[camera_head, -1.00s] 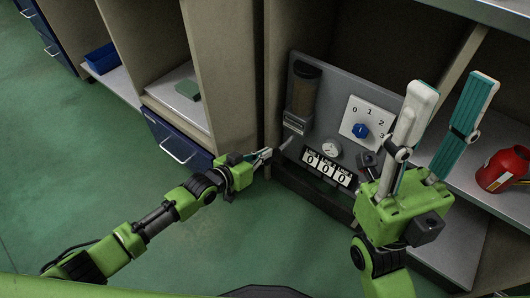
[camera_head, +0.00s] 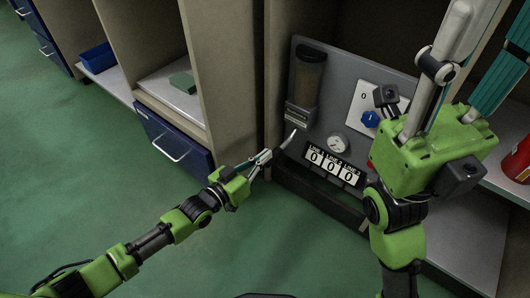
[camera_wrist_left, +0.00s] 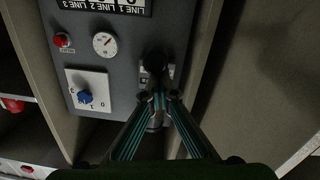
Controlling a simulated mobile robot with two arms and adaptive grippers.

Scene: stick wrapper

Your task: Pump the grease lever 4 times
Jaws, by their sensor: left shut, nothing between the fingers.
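The grey panel (camera_head: 340,72) stands in the cabinet, with a dark clear-walled grease reservoir (camera_head: 308,75) at its left. A short pale lever (camera_head: 289,140) sticks out below the reservoir, slanting down and left. My left gripper (camera_head: 267,156) is shut and empty, just left of and below the lever's free end; they look slightly apart in the head view. In the left wrist view, the shut fingertips (camera_wrist_left: 158,98) point at a dark rounded part (camera_wrist_left: 155,60) in front of the panel; contact cannot be told. My right gripper (camera_head: 490,45) is raised at the right with its fingers spread, empty.
The panel carries a counter (camera_head: 332,167) reading 0 0 0, a gauge (camera_head: 338,144), a blue knob (camera_head: 370,119) and a red button (camera_wrist_left: 62,40). Cabinet walls and shelves flank it. A red container (camera_head: 519,160) sits at the right. The green floor at left is free.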

